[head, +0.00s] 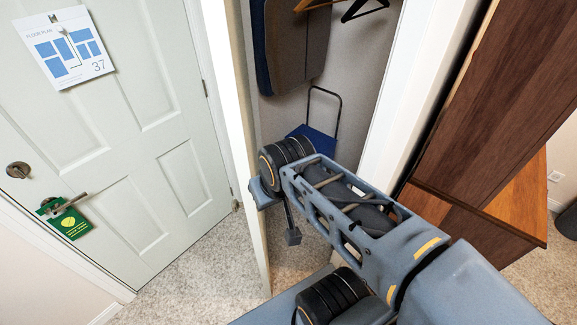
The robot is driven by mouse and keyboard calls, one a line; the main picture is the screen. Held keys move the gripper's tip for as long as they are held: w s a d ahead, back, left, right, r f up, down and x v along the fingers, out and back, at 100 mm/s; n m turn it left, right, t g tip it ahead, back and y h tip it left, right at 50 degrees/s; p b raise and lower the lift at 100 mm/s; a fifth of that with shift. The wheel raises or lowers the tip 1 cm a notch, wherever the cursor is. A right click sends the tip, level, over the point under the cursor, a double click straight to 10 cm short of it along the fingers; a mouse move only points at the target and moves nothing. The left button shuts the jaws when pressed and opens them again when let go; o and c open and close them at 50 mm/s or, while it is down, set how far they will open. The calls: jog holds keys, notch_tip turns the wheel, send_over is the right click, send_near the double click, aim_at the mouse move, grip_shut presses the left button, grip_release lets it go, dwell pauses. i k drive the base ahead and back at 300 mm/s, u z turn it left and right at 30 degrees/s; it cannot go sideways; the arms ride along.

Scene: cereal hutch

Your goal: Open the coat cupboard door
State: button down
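The coat cupboard (345,75) stands open in the middle of the head view, with its inside showing. Its white door (236,110) stands swung out to the left of the opening, seen almost edge-on, its bottom just above the carpet. My gripper (280,218) is in front of the lower opening, beside the door's free edge and overlapping it in the picture. I cannot tell whether it touches the door. The fingers are seen from the side and partly hidden by my wrist, so their gap is unclear. No cupboard door handle shows.
Inside the cupboard hang a dark garment (292,45) and hangers (362,8); a blue folding trolley (318,140) stands below. A pale panelled door (120,120) with a green tag (70,220) is left. A brown wooden hutch (500,110) stands right. Carpet (195,275) at lower left is clear.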

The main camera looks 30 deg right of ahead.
aim_at(222, 19)
jog(key=z, duration=0.8)
jog(key=k, duration=0.65)
jog(key=u, duration=0.7)
jog(key=i, duration=0.95)
jog(key=z, duration=0.05)
